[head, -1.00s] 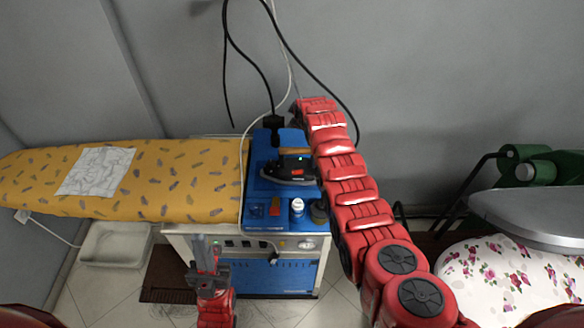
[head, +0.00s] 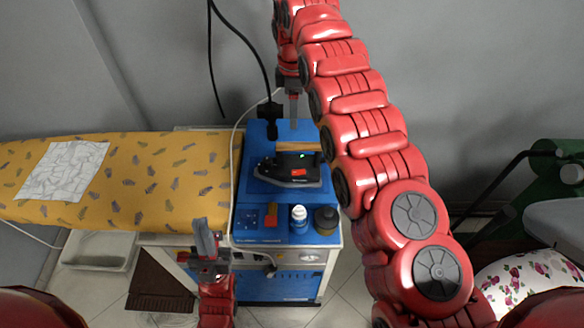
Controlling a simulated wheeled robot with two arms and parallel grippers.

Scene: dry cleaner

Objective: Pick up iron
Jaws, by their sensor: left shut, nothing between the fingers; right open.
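The iron (head: 290,172), dark with a wooden handle and a red label, rests on the blue top of the steam station (head: 262,135). My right arm reaches up and over from the right. Its gripper (head: 293,115) points down just behind and above the iron's handle, not visibly touching it. The gap between its fingers is hard to see from this angle. My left gripper (head: 205,238) is shut and empty, pointing up in front of the station's left front edge.
A white-capped bottle (head: 298,217) and a dark round container (head: 326,219) stand in front of the iron. A yellow ironing board (head: 150,185) with a cloth (head: 62,170) is at left. A black cable (head: 240,40) hangs behind.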

